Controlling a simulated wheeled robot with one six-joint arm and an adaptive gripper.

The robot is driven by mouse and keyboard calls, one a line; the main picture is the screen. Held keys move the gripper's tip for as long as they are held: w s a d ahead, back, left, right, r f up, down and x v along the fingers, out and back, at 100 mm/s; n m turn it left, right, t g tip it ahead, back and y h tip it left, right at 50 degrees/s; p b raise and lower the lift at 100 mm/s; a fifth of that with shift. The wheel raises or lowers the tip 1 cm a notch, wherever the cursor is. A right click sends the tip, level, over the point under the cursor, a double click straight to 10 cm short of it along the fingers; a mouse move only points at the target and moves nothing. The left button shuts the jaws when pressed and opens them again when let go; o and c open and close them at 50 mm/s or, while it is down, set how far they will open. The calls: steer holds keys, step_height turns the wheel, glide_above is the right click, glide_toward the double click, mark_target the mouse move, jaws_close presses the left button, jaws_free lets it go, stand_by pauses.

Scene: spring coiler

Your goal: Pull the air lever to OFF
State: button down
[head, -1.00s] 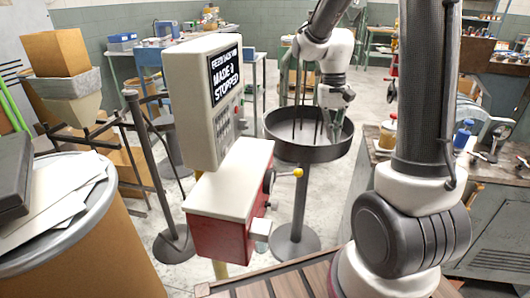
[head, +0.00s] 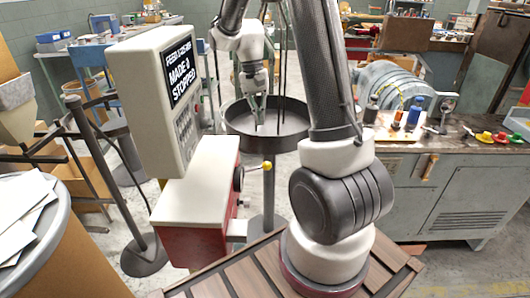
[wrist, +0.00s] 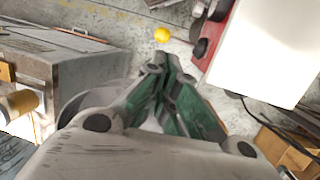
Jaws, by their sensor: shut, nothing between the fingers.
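The yellow ball of the air lever (head: 267,166) sticks out to the right of the red machine body (head: 190,226) in the head view. In the wrist view the yellow ball (wrist: 162,35) shows beyond my fingertips, left of the red and white machine. My gripper (head: 260,117) is above the round black tray in the head view, farther back than the lever. In the wrist view my gripper (wrist: 160,65) has its green-grey fingers together, with nothing between them. The fingers look apart from the ball. The lever's OFF marking cannot be read.
The display box (head: 160,95) reads "MADE 0 STOPPED". A round black tray (head: 285,143) stands behind the lever. A grey workbench (head: 450,190) with bottles stands at right, a drum (head: 45,245) with papers at left.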

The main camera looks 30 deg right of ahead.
steer(key=x, duration=1.2)
steer(key=shift+f, duration=0.35)
steer(key=shift+s+d, duration=0.1)
steer(key=shift+d, duration=0.05)
steer(key=shift+s+d+f+y, duration=0.1)
steer(key=shift+d+f+y, duration=0.05)
steer(key=shift+f+y, duration=0.15)
steer(key=shift+t, duration=0.3)
step_height(320, 180, down, 7)
steer(key=s+d+t+y, duration=0.1)
steer(key=shift+d+y, duration=0.3)
steer(key=shift+d, duration=0.1)
steer(key=shift+s, duration=0.2)
steer(key=shift+r, duration=0.1)
